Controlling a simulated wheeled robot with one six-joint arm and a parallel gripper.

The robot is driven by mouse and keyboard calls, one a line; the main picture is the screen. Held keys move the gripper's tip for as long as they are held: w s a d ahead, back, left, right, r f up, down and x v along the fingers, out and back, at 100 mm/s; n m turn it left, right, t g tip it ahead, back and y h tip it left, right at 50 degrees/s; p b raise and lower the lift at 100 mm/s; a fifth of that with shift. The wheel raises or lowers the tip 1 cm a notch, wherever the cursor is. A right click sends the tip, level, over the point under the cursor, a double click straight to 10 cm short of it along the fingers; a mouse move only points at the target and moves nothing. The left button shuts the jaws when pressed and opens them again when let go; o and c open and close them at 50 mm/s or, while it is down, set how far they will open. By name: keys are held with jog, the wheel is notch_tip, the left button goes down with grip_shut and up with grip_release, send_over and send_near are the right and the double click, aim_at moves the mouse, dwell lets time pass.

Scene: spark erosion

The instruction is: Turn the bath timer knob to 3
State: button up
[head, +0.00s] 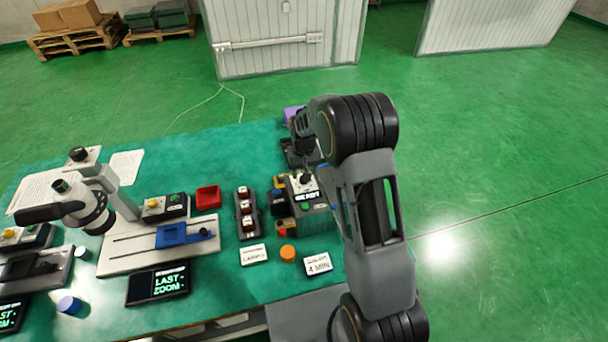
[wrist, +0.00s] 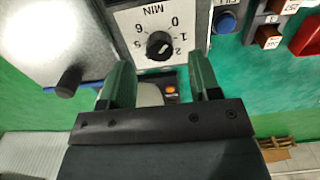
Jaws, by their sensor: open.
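The bath timer knob (wrist: 159,45) is black and round. It sits on a white dial plate (wrist: 128,22) marked MIN, which appears upside down in the wrist view. The figures 0, 1, 2, 5 and 6 show around it; the lower part of the scale is hard to read. A pale mark on the knob seems to point toward the 2 side, but it is small. My gripper (wrist: 161,62) is open, with one green finger on each side of the knob's line and nothing between them. In the head view the dial box (head: 318,215) stands below my gripper (head: 302,160).
A dark knob (wrist: 68,80) on a grey panel stands left of my fingers in the wrist view. A blue button (wrist: 225,22) is at the right. The head view shows a microscope (head: 90,205), a red tray (head: 208,197) and an orange cap (head: 288,253).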

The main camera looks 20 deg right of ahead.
jog(key=shift+f, duration=1.65)
jog(key=c, duration=0.9)
jog(key=shift+m, duration=0.3)
